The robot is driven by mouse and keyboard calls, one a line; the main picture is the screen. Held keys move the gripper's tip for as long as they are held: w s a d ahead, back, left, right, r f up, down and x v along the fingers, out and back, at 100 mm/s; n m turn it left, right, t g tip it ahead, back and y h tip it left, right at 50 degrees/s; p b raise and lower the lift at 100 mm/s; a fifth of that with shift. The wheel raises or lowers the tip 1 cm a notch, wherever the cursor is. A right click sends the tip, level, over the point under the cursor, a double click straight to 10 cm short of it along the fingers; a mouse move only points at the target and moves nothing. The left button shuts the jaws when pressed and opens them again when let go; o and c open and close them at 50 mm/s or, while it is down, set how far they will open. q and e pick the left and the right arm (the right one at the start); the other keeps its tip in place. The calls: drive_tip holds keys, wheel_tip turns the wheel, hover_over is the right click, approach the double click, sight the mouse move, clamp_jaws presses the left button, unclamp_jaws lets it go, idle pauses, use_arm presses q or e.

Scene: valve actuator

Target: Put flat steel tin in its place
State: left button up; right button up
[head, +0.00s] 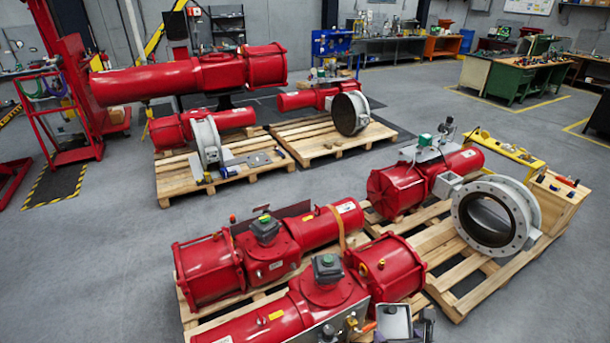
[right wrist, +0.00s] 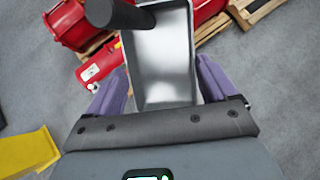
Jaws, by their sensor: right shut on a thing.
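The flat steel tin (head: 393,321) is a shallow, open grey tray at the bottom edge of the head view, in front of the red actuators. In the right wrist view the tin (right wrist: 158,65) looks empty and its inside faces the camera. My right gripper (right wrist: 160,88) has its purple fingers on both sides of the tin and is shut on it. In the head view only part of this gripper shows, at the tin's right. A dark cylinder (right wrist: 120,14) overlaps the tin's upper left in the wrist view; I cannot tell what it is. My left gripper is not in view.
Red valve actuators (head: 290,243) lie on wooden pallets (head: 437,240) close behind the tin. A wooden box (head: 557,205) with tools on top and a yellow rack (head: 508,150) stand at the right. The grey floor (head: 540,300) at the lower right is clear.

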drive_tip(key=shift+w+a+r, duration=0.1)
drive_tip(key=shift+r, duration=0.05)
drive_tip(key=shift+s+f, duration=0.3)
drive_tip(key=shift+f, duration=0.15)
drive_tip(key=shift+s+a+f, duration=0.6)
drive_tip(key=shift+a+f, duration=0.05)
drive_tip(key=shift+a, duration=0.1)
drive_tip(key=shift+a+r+m, duration=0.1)
drive_tip(key=shift+a+m, duration=0.1)
drive_tip(key=shift+m, duration=0.1)
drive_tip(key=shift+w+d+r, duration=0.15)
drive_tip(key=shift+w+r, duration=0.05)
drive_tip(key=shift+w, duration=0.05)
drive_tip(key=shift+w+d+r, duration=0.5)
drive_tip(key=shift+d+r, duration=0.15)
drive_tip(key=shift+d, duration=0.15)
drive_tip(key=shift+w+d+r+n, duration=0.25)
drive_tip(key=shift+w+r, duration=0.15)
drive_tip(key=shift+r, duration=0.15)
drive_tip(key=shift+w+d+r+n, duration=0.25)
drive_tip(key=shift+w+r, duration=0.1)
drive_tip(key=shift+r, duration=0.2)
drive_tip(key=shift+d, duration=0.1)
